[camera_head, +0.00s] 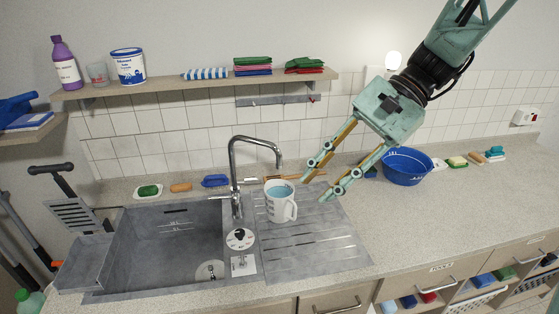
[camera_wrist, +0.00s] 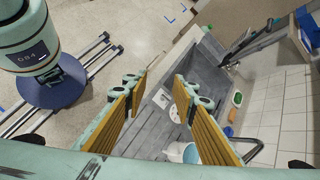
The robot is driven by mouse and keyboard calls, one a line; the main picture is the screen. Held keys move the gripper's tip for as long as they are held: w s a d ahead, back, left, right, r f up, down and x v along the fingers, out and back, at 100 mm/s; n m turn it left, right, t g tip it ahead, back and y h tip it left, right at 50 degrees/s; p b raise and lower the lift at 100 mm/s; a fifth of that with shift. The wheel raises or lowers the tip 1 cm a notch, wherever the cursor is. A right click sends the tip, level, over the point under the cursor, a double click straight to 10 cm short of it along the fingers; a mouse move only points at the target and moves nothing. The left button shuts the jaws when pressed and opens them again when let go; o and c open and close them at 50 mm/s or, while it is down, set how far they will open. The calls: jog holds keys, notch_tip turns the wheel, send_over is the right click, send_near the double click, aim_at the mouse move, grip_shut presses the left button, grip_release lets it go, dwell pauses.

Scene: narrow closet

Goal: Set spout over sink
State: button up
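The chrome tap (camera_head: 233,165) stands upright at the back between the sink basin and the drainboard. Its curved spout (camera_head: 262,143) points right, away from the basin (camera_head: 165,243), with its outlet above a white mug (camera_head: 281,208) on the drainboard. The mug shows light blue inside. My gripper (camera_head: 316,188) is open and empty, above the drainboard to the right of the spout and mug, touching neither. In the wrist view, my gripper (camera_wrist: 160,84) shows its fingers spread apart. The mug (camera_wrist: 182,152) is partly hidden by a finger there.
A blue bowl (camera_head: 407,168) stands on the counter to the right. Soap and brushes line the back, including a blue brush (camera_head: 215,181). A shelf (camera_head: 200,88) with bottle, tin and cloths hangs above. The right front counter (camera_head: 420,225) is clear.

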jog(key=w+f+m+y+p, duration=0.2)
jog(key=w+m+y, duration=0.1)
jog(key=w, duration=0.6)
jog(key=m+t+y+p, duration=0.5)
jog(key=m+y, duration=0.2)
jog(key=m, duration=0.1)
send_near(279, 160)
jog(key=d, duration=0.2)
jog(key=d+f, duration=0.1)
jog(key=d, duration=0.1)
jog(key=shift+w, duration=0.4)
jog(key=shift+a, duration=0.25)
jog(key=shift+w+a+p, duration=0.25)
jog(key=shift+a+p, duration=0.05)
jog(key=shift+a, duration=1.9)
jog(key=shift+w+a+p, duration=0.2)
jog(key=shift+a+p, duration=0.05)
jog(key=shift+a, duration=2)
jog(key=shift+w+a+p, duration=0.25)
jog(key=shift+a+p, duration=0.05)
jog(key=shift+a, duration=1.9)
jog(key=shift+c, duration=0.2)
grip_shut()
